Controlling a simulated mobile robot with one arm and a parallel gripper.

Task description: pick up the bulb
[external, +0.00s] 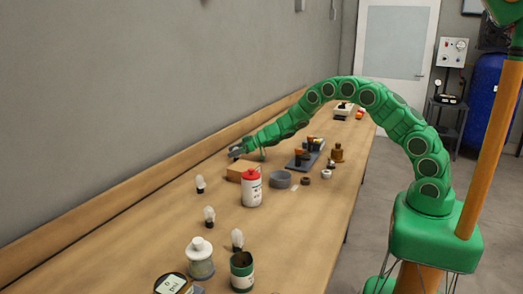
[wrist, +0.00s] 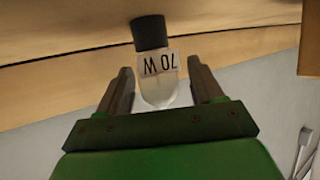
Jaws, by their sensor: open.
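In the wrist view, a bulb (wrist: 157,88) with a clear glass body, a black base and a label reading "70 W" shows upside down, its base against the wooden table (wrist: 75,22). My gripper (wrist: 160,72) is open, with one finger on each side of the bulb and a visible gap on both sides. In the external view my gripper (external: 237,152) is low near the wall, and the bulb between its fingers cannot be made out there. Other bulbs stand on the table nearer the camera: one (external: 200,184), a second (external: 209,216) and a third (external: 237,240).
A cardboard-coloured block (external: 236,174) and a red-topped white bottle (external: 251,188) stand close to my gripper. A grey ring-shaped dish (external: 280,180) and a dark tray (external: 304,159) are to the right. A jar (external: 200,262) and a green can (external: 242,273) stand in front.

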